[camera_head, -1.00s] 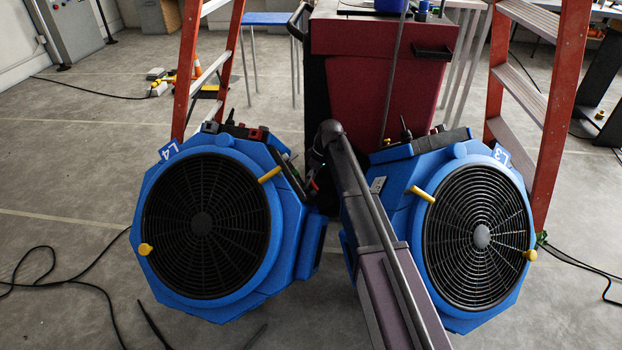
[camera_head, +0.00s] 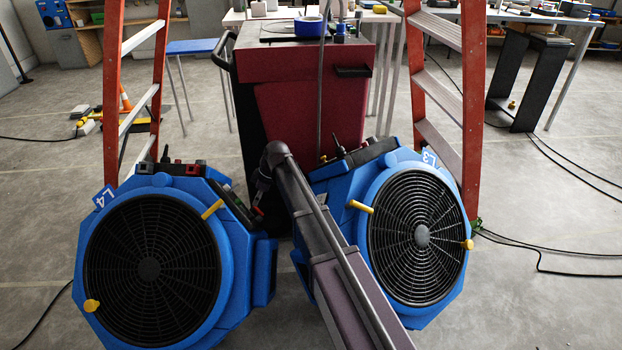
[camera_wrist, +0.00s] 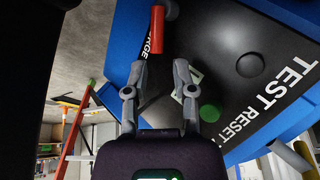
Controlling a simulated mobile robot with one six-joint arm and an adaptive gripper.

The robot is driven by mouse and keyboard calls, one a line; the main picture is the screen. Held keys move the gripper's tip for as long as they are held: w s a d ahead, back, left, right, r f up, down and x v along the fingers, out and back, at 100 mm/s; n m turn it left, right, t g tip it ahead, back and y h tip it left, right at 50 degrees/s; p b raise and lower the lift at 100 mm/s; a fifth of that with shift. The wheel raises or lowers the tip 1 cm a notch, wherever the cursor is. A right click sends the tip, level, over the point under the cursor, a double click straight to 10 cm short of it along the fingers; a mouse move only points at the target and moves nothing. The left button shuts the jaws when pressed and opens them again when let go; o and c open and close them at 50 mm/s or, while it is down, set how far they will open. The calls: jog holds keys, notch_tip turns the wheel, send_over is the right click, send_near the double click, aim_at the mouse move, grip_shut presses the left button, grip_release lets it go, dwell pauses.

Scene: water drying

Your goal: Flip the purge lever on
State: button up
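The purge lever is a red cylindrical handle (camera_wrist: 156,30) at the top of the wrist view, on a dark panel (camera_wrist: 225,50) with a blue edge. The lettering beside it is partly hidden; "TEST" and "RESET" are readable. My gripper (camera_wrist: 160,72) is open, with its two fingers apart and the lever just beyond the gap between the tips. I see no contact. In the head view my arm reaches to the right side of the blue fan unit L4 (camera_head: 248,240); the gripper there is small and mostly hidden.
A second blue fan unit L3 (camera_head: 340,225) stands right of my arm. A red cart (camera_head: 310,100) and two orange ladders (camera_head: 448,80) stand behind.

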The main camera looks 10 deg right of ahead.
jog(key=shift+w+p+v, duration=0.25)
jog(key=shift+p+v, duration=4.25)
jog(key=shift+v, duration=0.65)
jog(key=s+d+r+m+h+p, duration=0.2)
jog(key=s+d+r+m+p, duration=0.1)
jog(key=s, duration=0.4)
jog(key=s+d+r+m+h+p, duration=0.2)
jog(key=s+d+r+m+p, duration=0.1)
jog(key=s+d, duration=0.5)
jog(key=shift+r+m+p, duration=0.2)
jog(key=shift+m+p, duration=0.65)
jog(key=shift+m, duration=0.35)
jog(key=shift+s+d, duration=0.1)
jog(key=w+a+f+n+y+b, duration=0.2)
jog(key=w+a+f+n+b, duration=0.1)
jog(key=w, duration=0.4)
jog(key=w+a+f+n+y+b, duration=0.2)
jog(key=w+a+f+n+b, duration=0.2)
jog(key=w+a, duration=0.4)
jog(key=shift+w+n+b, duration=0.3)
jog(key=shift+b, duration=0.45)
jog(key=shift+a+f, duration=0.1)
jog(key=shift+f, duration=0.05)
